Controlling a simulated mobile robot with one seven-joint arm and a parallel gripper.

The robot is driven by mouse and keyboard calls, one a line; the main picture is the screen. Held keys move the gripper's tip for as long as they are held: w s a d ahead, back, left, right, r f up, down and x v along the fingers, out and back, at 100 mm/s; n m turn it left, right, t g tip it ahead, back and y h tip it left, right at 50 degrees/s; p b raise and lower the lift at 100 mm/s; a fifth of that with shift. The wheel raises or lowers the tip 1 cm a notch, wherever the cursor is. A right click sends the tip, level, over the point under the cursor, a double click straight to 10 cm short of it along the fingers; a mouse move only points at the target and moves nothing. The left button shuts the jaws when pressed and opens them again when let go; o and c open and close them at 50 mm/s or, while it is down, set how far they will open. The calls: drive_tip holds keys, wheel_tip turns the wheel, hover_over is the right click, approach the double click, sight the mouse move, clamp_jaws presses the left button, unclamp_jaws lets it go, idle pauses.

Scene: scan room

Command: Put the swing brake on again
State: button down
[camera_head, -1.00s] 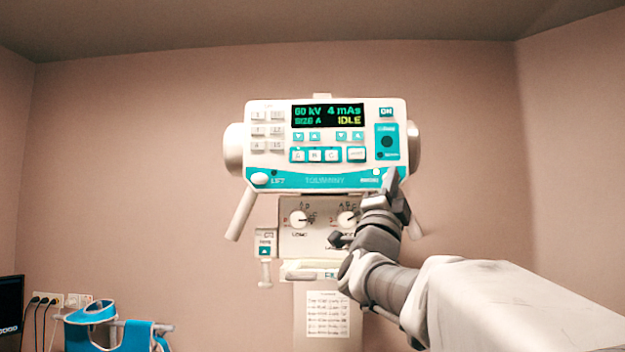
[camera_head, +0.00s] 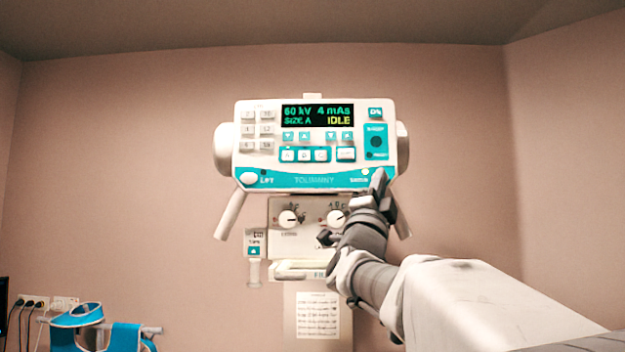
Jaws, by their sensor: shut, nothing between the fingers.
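The white and teal control head (camera_head: 318,181) hangs on the wall ahead, with its display reading 60 kV, 4 mAs, SIZE A and IDLE. At its lower right is a small label (camera_head: 359,181) that looks like "SWING", with a pale, lit-looking lamp (camera_head: 365,172) above it. Any button right of that label is hidden behind my gripper. My gripper (camera_head: 379,180) is shut and empty, its tip overlapping the lower right corner of the head. I cannot tell whether it touches. At the lower left is a white oval button (camera_head: 249,178) beside the word LIFT and a dark lamp (camera_head: 263,172).
Below the head is a panel with two knobs, the left one (camera_head: 288,219) clear of my arm. Slanted handles, such as the left one (camera_head: 230,215), flank it. A paper notice (camera_head: 317,315) hangs lower. Blue gear (camera_head: 78,316) hangs at lower left.

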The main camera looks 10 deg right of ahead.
drive_tip(key=shift+w, duration=0.2)
idle(0.6)
drive_tip(key=shift+s+a+b, duration=0.2)
drive_tip(key=shift+s+b, duration=0.5)
drive_tip(key=shift+b, duration=0.1)
drive_tip(key=shift+s+a+b, duration=0.25)
drive_tip(key=shift+s+b, duration=0.3)
drive_tip(key=shift+s, duration=0.25)
drive_tip(key=shift+s+a+b, duration=0.2)
drive_tip(key=shift+s+b, duration=0.3)
drive_tip(key=shift+s, duration=0.35)
drive_tip(key=shift+s+a+b, duration=0.25)
drive_tip(key=shift+s+b, duration=0.3)
drive_tip(key=shift+s, duration=0.25)
drive_tip(key=shift+f, duration=0.1)
